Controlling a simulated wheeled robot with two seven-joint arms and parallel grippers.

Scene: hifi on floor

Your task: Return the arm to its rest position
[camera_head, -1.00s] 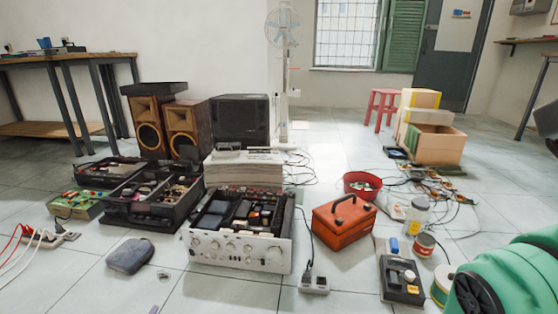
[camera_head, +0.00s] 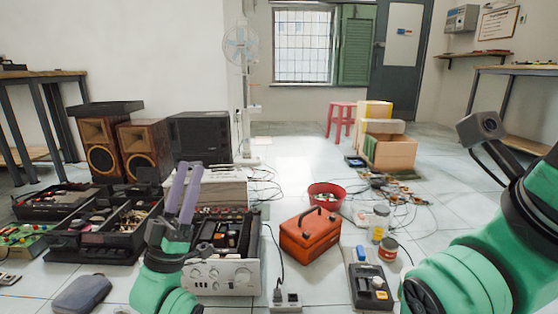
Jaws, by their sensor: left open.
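My left gripper (camera_head: 188,169) is in the lower left of the head view, its two greyish-purple fingers pointing up with a narrow gap between them. It is open and nothing shows between the fingers. It stands in front of the silver hi-fi unit (camera_head: 228,278) and hides part of it; I cannot tell whether they touch. My green right arm (camera_head: 470,270) fills the lower right corner, with dark wrist parts above it. The fingers of my right gripper do not show.
A red toolbox (camera_head: 311,236), a red bowl (camera_head: 327,195) and a black device (camera_head: 370,287) lie to the right of the hi-fi. Black open trays (camera_head: 95,250) and wooden speakers (camera_head: 142,150) are on the left. Clear floor shows towards the window.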

